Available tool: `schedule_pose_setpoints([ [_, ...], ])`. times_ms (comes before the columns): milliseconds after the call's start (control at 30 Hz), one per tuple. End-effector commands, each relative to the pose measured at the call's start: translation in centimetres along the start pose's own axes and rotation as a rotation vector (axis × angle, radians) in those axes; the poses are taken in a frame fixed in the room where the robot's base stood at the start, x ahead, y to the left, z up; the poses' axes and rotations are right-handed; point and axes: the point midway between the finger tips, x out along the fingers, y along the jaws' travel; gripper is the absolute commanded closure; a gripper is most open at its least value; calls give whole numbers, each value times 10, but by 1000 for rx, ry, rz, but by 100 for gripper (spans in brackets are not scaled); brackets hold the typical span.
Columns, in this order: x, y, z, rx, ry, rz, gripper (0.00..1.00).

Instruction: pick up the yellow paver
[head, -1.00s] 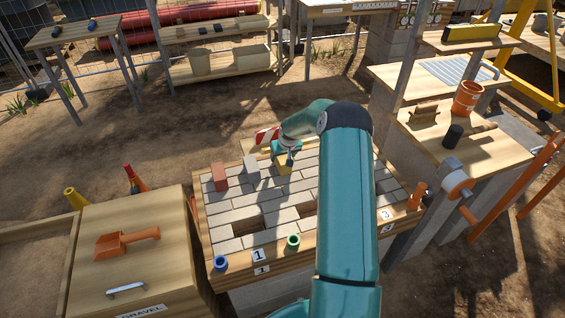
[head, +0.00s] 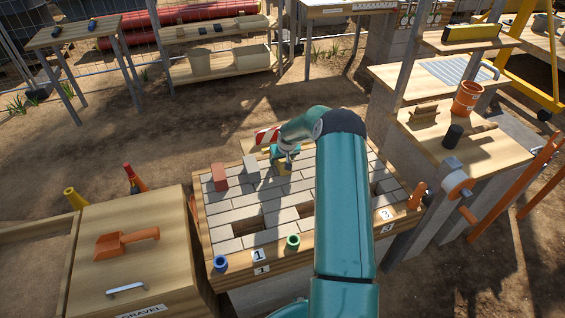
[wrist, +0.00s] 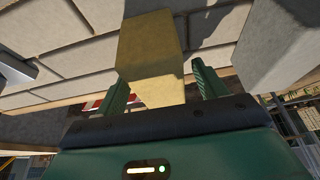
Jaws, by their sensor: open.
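The yellow paver (head: 284,168) sits on the paved table top, toward its far edge, mostly hidden behind my gripper in the head view. In the wrist view the yellow paver (wrist: 152,58) stands between my two green fingers, with a gap showing on the right side. My gripper (wrist: 162,86) is open around its near end. In the head view my gripper (head: 287,157) is at the paver. I cannot tell whether a finger touches it.
A grey paver (head: 251,166) and a red paver (head: 219,177) stand left of the yellow one. The paved table top (head: 232,215) has dark empty slots. Blue (head: 220,263) and green (head: 293,242) rings lie at its front edge. A red-and-white striped piece (head: 267,136) is behind.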

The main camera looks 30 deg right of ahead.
Motion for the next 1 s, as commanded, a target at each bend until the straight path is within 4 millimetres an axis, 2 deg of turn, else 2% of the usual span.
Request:
schedule_pose_setpoints([
  [200,0,0,0,0,0,0,29],
  [533,0,0,0,0,0,0,94],
  [833,-4,1,-3,0,5,1,96],
  [1000,-20,1,-10,-1,7,2,96],
])
